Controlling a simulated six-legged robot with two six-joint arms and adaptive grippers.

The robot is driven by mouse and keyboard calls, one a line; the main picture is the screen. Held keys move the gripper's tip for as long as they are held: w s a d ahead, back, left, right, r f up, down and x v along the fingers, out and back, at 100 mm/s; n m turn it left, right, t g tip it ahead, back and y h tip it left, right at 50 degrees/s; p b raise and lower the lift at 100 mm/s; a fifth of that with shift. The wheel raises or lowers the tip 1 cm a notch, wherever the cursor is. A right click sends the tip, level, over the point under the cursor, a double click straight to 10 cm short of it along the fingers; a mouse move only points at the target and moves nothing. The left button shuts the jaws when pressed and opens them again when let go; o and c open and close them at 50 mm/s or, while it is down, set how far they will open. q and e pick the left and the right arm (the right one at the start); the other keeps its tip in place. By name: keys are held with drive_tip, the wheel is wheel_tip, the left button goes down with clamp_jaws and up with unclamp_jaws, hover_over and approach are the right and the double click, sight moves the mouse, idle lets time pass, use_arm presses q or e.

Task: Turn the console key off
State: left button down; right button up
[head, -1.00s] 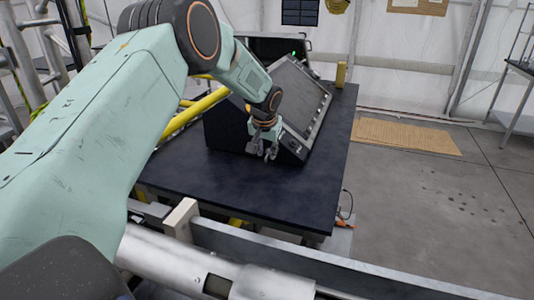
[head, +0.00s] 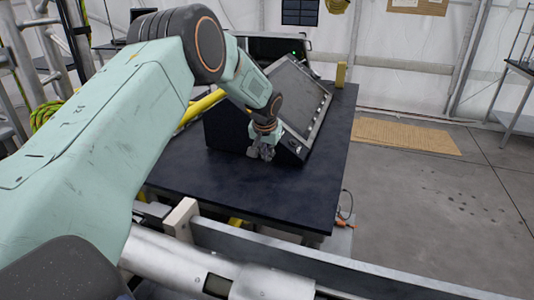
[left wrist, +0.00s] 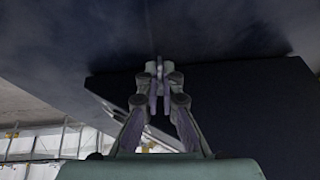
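The console (head: 293,98) is a dark box with a sloped screen face, standing on the dark table. A small pale round fitting (head: 296,148) shows low on its near right edge. I cannot make out the key itself. My left gripper (head: 261,153) is low beside the console's near side, left of that fitting. In the left wrist view its fingers (left wrist: 160,78) are drawn together, and no held thing can be made out between them. The console's dark body (left wrist: 235,105) fills the right of that view. My right gripper is not in view.
The dark table (head: 240,195) has clear top in front of the console. A yellow upright object (head: 341,74) stands at its back right corner. Yellow tubing (head: 203,105) runs behind my left arm. A metal rail (head: 285,260) crosses the foreground. Open floor lies right.

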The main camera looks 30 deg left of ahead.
use_arm(q)
drive_tip(key=shift+a+h, duration=0.15)
drive_tip(key=shift+h, duration=0.55)
drive_tip(key=c, duration=1.5)
unclamp_jaws()
drive_tip(key=shift+c, duration=0.2)
drive_tip(key=v, duration=1.2)
drive_tip(key=shift+s, duration=0.3)
